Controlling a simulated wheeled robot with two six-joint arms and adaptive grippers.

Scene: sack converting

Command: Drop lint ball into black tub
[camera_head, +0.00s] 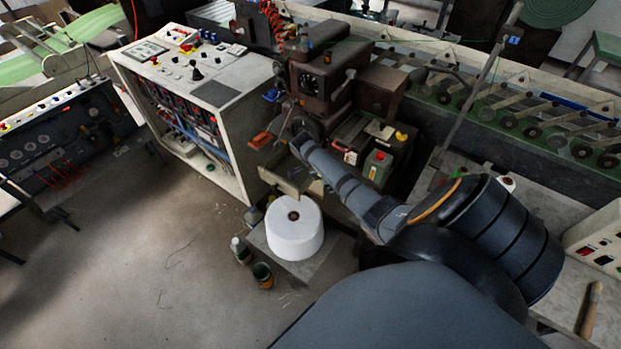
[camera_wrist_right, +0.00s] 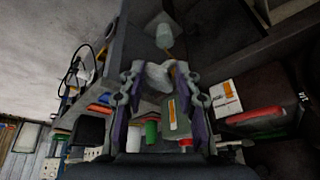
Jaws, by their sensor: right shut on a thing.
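My right arm reaches in from the lower right of the head view to the dark machine, where its gripper (camera_head: 302,142) is small and hard to make out. In the wrist view my right gripper (camera_wrist_right: 160,73) is shut on a pale, whitish lump (camera_wrist_right: 157,78), which looks like the lint ball. The fingers hide part of it. A dark, open-topped container (camera_head: 262,275), possibly the black tub, stands beside the white roll's stand in the head view, below and left of the gripper. My left gripper is not in view.
A white roll (camera_head: 294,228) sits on a low stand below my arm. A bottle (camera_head: 241,250) stands close to the dark container. A control cabinet (camera_head: 205,100) is at the left. A red-capped green can (camera_head: 378,165) is right of my forearm. The floor at the left is mostly clear.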

